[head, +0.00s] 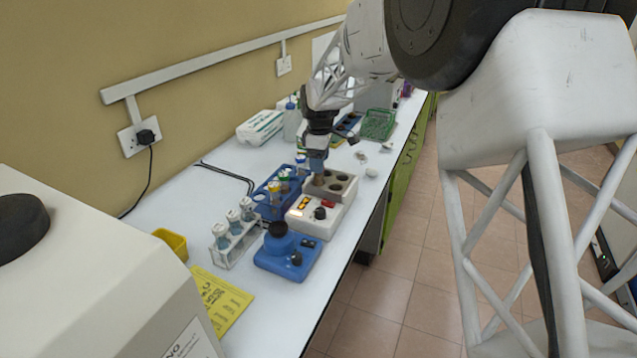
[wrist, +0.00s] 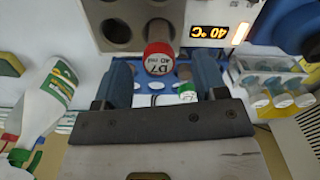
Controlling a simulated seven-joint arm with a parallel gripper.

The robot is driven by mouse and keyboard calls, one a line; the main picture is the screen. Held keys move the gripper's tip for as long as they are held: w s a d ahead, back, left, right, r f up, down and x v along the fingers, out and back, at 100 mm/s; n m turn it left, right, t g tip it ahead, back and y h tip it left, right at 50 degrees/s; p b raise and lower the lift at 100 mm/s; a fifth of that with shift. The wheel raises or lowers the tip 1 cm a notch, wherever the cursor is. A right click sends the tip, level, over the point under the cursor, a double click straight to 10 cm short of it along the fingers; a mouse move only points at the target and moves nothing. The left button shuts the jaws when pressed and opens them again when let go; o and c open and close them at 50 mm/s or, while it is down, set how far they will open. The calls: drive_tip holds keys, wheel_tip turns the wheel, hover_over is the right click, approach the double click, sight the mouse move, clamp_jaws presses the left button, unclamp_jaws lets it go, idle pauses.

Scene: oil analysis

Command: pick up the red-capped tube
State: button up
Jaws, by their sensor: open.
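The red-capped tube (wrist: 158,60) shows in the wrist view with lettering on its cap. Its body leads back to the grey heating block, and it appears to stand in one of the block's holes. My gripper (wrist: 162,68) is open, with one blue finger on each side of the cap and a visible gap on both sides. In the head view my gripper (head: 317,168) points down over the heating block (head: 338,187). I cannot make out the red cap there; the gripper seems to hide it.
A blue rack (head: 266,200) with several capped tubes stands beside the heater; a green-capped tube (wrist: 187,93) shows near my right finger. A white rack (head: 228,252) and blue mixer (head: 288,258) stand nearer. A wash bottle (head: 291,122) and green basket (head: 378,124) stand farther back.

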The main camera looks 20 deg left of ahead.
drive_tip(key=shift+a+f, duration=0.15)
drive_tip(key=shift+f, duration=2.45)
drive_tip(key=c, duration=1.1)
drive_tip(key=shift+r, duration=5.05)
